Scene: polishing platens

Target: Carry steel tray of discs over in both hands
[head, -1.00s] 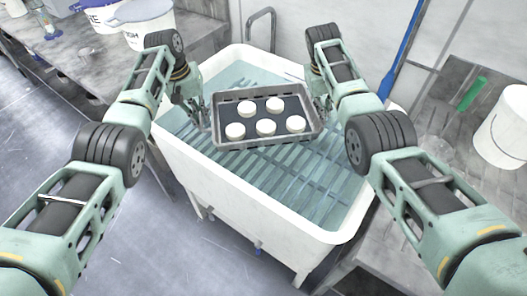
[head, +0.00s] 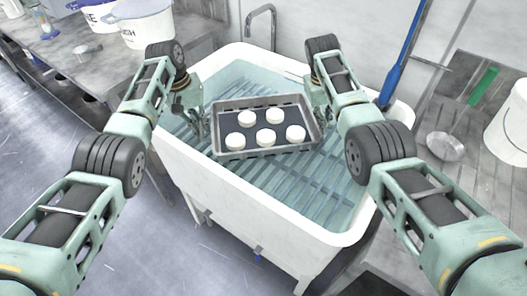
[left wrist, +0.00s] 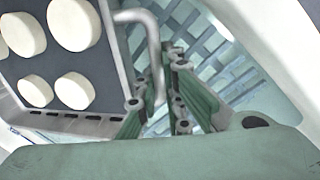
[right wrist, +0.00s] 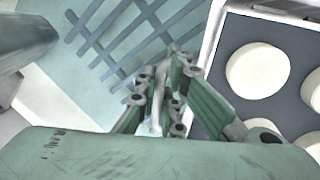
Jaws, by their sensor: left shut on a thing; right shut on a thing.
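The steel tray (head: 222,128) holds several white discs (head: 265,137) on a dark liner. It is held over the white sink basin (head: 250,205), roughly level. My left gripper (head: 200,122) is at the tray's left end; in the left wrist view its fingers (left wrist: 160,95) are shut on the tray's bent handle. My right gripper (head: 318,108) is at the right end, partly hidden by its own arm; in the right wrist view its fingers (right wrist: 160,95) are shut on the other handle. The discs also show in the left wrist view (left wrist: 73,24) and the right wrist view (right wrist: 258,68).
The sink has a slatted rack (head: 290,185) in its bottom and a tap (head: 262,22) behind. White buckets (head: 143,22) stand on the left bench. The right bench holds a round metal piece (head: 445,146), a green item (head: 483,86) and a white bucket (head: 510,122). A blue pole (head: 402,55) leans at the back.

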